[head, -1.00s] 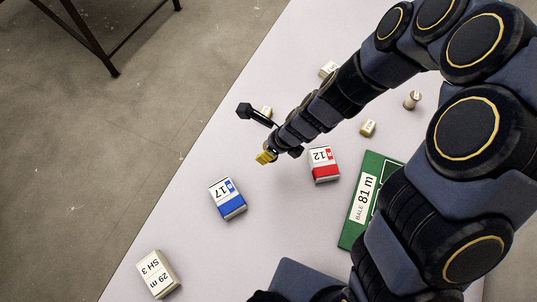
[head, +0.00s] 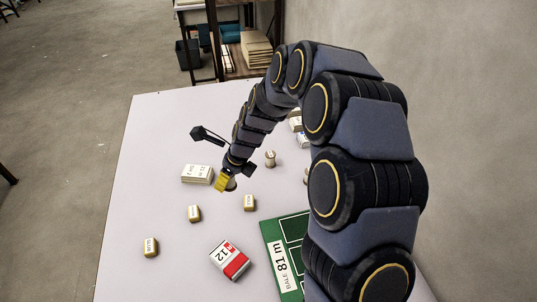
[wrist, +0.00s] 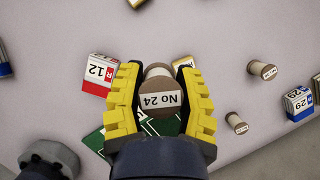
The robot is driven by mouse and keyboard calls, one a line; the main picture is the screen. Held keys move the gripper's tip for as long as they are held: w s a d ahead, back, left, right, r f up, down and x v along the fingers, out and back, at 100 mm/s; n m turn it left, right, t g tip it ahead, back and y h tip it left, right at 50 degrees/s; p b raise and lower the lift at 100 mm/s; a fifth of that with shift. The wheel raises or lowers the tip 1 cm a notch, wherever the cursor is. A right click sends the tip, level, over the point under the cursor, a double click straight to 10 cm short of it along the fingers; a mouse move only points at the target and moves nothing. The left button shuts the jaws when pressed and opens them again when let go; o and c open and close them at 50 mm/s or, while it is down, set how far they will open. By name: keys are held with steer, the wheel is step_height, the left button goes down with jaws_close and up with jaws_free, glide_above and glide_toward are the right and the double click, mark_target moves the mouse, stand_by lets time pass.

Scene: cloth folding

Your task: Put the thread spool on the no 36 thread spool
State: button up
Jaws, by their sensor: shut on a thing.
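My gripper (head: 226,181) is shut on a thread spool in the middle of the table area. In the wrist view the yellow fingers (wrist: 160,108) stand on both sides of the spool (wrist: 158,85), which has brown ends and a white label reading No 24. Two more spools lie to its right in the wrist view: one at the upper right (wrist: 261,69) and one lower (wrist: 236,122). Their label numbers are too small to read surely, so I cannot tell which is no 36. In the head view one spool (head: 270,158) stands right of my gripper; another (head: 306,176) is partly hidden by my arm.
A white box (head: 197,173) lies left of my gripper. Small tan blocks (head: 195,213) are spread in front. A red and white box marked 12 (head: 229,260) and a green board marked BALE 81 m (head: 270,240) are nearer. The table's far left is clear.

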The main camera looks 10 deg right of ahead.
steer(key=w+d+r+m+t+h, duration=0.1)
steer(key=w+d+r+m, duration=0.1)
steer(key=d, duration=0.4)
steer(key=w+d+r+m, duration=0.1)
steer(key=w+d, duration=0.1)
steer(key=d, duration=0.5)
glide_above(269, 153)
steer(key=s, duration=0.1)
step_height(269, 153, down, 9)
steer(key=shift+r, duration=0.15)
steer(key=shift+w+f, duration=0.45)
steer(key=shift+f, duration=1.6)
steer(key=shift+f, duration=0.15)
steer(key=o, duration=0.9)
steer(key=shift+o, duration=0.2)
